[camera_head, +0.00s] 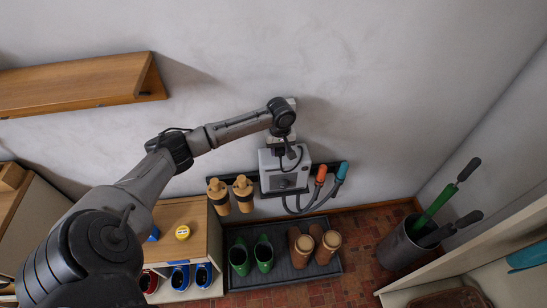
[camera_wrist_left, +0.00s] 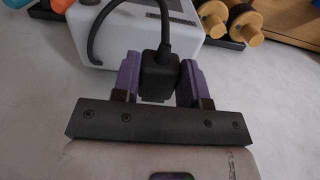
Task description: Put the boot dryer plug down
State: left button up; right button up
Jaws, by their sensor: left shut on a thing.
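The boot dryer (camera_head: 291,176) is a grey-white box with a dial, fixed to the wall above the boot tray. It also shows at the top of the left wrist view (camera_wrist_left: 185,14). My left gripper (camera_head: 280,146) is just above the box, close to the wall. In the left wrist view, its purple fingers (camera_wrist_left: 158,72) are shut on the black boot dryer plug (camera_wrist_left: 157,80). A black cord (camera_wrist_left: 111,10) loops from the plug toward the box. In the head view the plug is too small and covered to make out clearly. My right gripper is not in view.
A dark rail beside the dryer carries wooden boot forms (camera_head: 243,194) on the left and orange and blue hose nozzles (camera_head: 342,172) on the right. Boots stand on a black tray (camera_head: 330,278) below. A wooden shelf (camera_head: 75,84) is up left, a bin (camera_head: 402,248) right.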

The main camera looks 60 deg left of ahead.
aim_at(274, 161)
pick_arm(q)
jog(key=shift+s+a+f, duration=0.2)
jog(key=shift+a+f, duration=0.25)
jog(key=shift+a, duration=0.2)
jog(key=shift+s+a+f, duration=0.15)
jog(key=shift+a+f, duration=0.25)
jog(key=shift+a, duration=0.25)
jog(key=shift+f+b, duration=0.8)
jog(key=shift+f, duration=1.25)
jog(key=o, duration=0.9)
jog(key=shift+f, duration=0.1)
